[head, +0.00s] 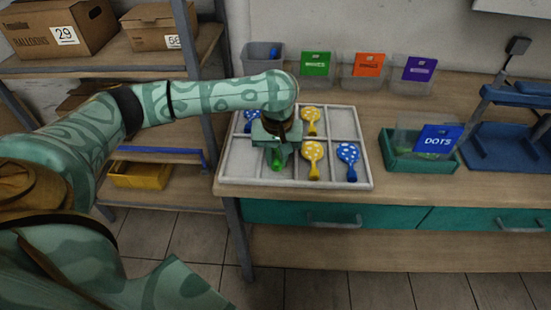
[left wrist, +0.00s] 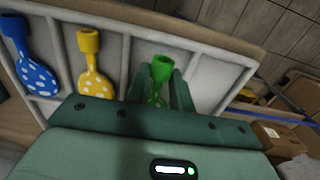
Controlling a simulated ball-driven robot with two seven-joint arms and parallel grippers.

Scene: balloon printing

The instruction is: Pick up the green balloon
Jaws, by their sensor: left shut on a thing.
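The green balloon (head: 276,164) shows below my left gripper (head: 277,155), over a front compartment at the left of the white divided tray (head: 240,173). In the left wrist view the green balloon (left wrist: 161,72) stands between the two fingers of my left gripper (left wrist: 160,88), which are shut on it. My right gripper is not in view.
Yellow dotted balloons (head: 312,155) (head: 310,121) and blue dotted balloons (head: 348,155) (head: 250,119) lie in other compartments. A green bin labelled DOTS (head: 393,160) stands right of the tray. Clear bins with green, orange and purple cards (head: 316,64) line the back.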

